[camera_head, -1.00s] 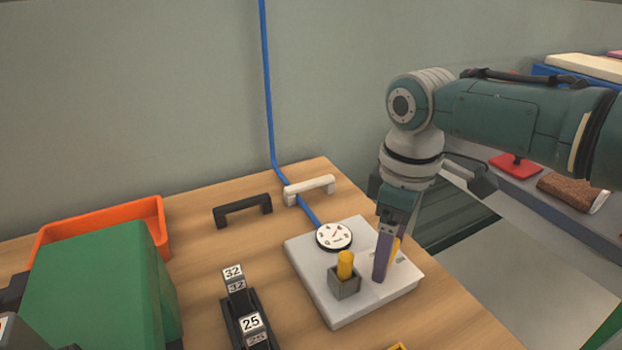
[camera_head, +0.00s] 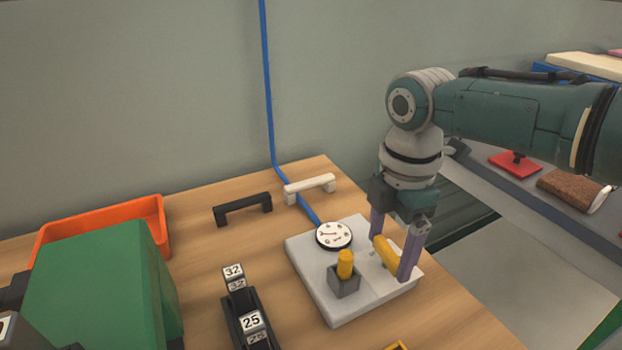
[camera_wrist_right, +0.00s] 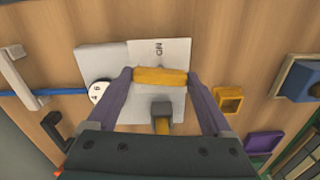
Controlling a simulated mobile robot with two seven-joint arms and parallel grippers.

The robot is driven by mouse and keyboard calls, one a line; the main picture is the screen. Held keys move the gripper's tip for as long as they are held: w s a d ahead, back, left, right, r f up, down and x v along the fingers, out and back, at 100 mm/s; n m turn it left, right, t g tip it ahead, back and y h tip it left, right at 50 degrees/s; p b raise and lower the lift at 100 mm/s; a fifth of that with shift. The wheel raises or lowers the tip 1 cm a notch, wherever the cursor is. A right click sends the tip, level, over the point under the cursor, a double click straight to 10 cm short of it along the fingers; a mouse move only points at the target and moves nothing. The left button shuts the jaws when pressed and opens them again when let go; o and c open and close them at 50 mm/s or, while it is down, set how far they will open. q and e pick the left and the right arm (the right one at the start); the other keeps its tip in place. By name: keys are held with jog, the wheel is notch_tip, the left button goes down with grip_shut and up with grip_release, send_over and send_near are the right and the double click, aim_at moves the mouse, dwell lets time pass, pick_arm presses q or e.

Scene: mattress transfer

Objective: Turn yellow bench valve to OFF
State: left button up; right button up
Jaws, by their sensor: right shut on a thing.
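The yellow valve handle (camera_head: 386,252) sits on a light grey plate (camera_head: 330,313) on the wooden bench. My right gripper (camera_head: 395,248) points down with its two purple fingers at the handle's two ends, shut on it. In the right wrist view the handle (camera_wrist_right: 160,77) lies crosswise between the fingertips, with part of an ON label on the plate beyond it. A round white gauge (camera_head: 334,236) sits on the plate, its needle pointing left. A blue line runs from the plate up the wall. My left gripper is not clearly in view.
A yellow peg in a grey square holder (camera_head: 344,284) stands on the plate close to my right fingers. A black handle (camera_head: 243,209) and a white handle (camera_head: 310,189) are behind. A black numbered stand (camera_head: 250,320), a green block (camera_head: 90,290) and an orange tray (camera_head: 155,215) are left.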

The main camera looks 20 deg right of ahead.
aim_at(389, 250)
jog(key=shift+n, duration=0.9)
jog(key=o, duration=1.1)
jog(key=shift+o, duration=0.2)
jog(key=shift+r, duration=0.1)
jog(key=shift+r, duration=0.35)
notch_tip(389, 250, up, 9)
jog(key=p, duration=0.3)
